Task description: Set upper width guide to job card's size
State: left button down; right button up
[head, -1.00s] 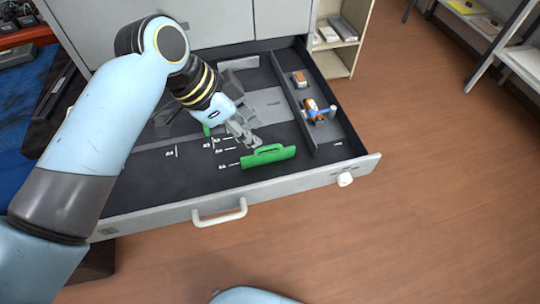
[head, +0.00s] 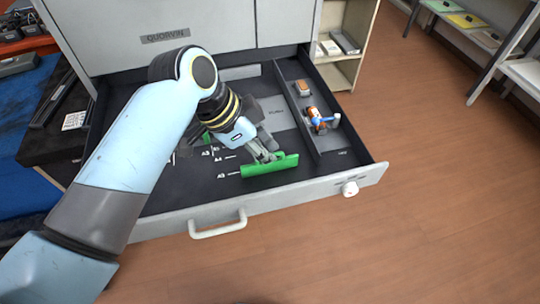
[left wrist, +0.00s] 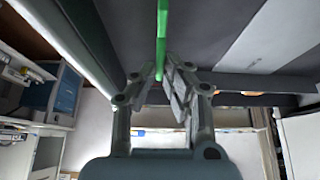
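The green width guide (head: 268,168) lies in the open tray drawer at the front, level with the A3 mark, with its raised handle upward. My left gripper (head: 272,158) is down at this handle. In the left wrist view the green guide (left wrist: 162,35) runs between the fingertips of my left gripper (left wrist: 159,72), which stand apart; firm contact cannot be told. A second green part (head: 207,138) is mostly hidden behind my left gripper. White size marks, among them A3 (head: 221,176) and A4, are on the drawer floor. My right gripper is not in view.
A divider (head: 299,118) splits off a right compartment holding a brown block (head: 302,88) and an orange-blue item (head: 318,120). A white patterned card (head: 74,121) lies at left.

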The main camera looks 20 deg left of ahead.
pick_arm(q)
jog(key=shift+w+a, duration=0.25)
jog(key=shift+w, duration=0.1)
jog(key=shift+w+a, duration=0.55)
jog(key=shift+w, duration=0.2)
jog(key=shift+w+a+b, duration=0.2)
jog(key=shift+w+a, duration=0.35)
jog(key=shift+w, duration=0.25)
jog(key=shift+w+a+b, duration=0.25)
jog(key=shift+w+a, duration=0.25)
jog(key=shift+w, duration=0.25)
jog(key=shift+w+a+b, duration=0.2)
jog(key=shift+w+a, duration=0.35)
jog(key=shift+w, duration=0.25)
jog(key=c, duration=1.6)
grip_release()
jog(key=shift+o, duration=0.2)
notch_tip(320, 180, up, 7)
jog(key=p, duration=0.8)
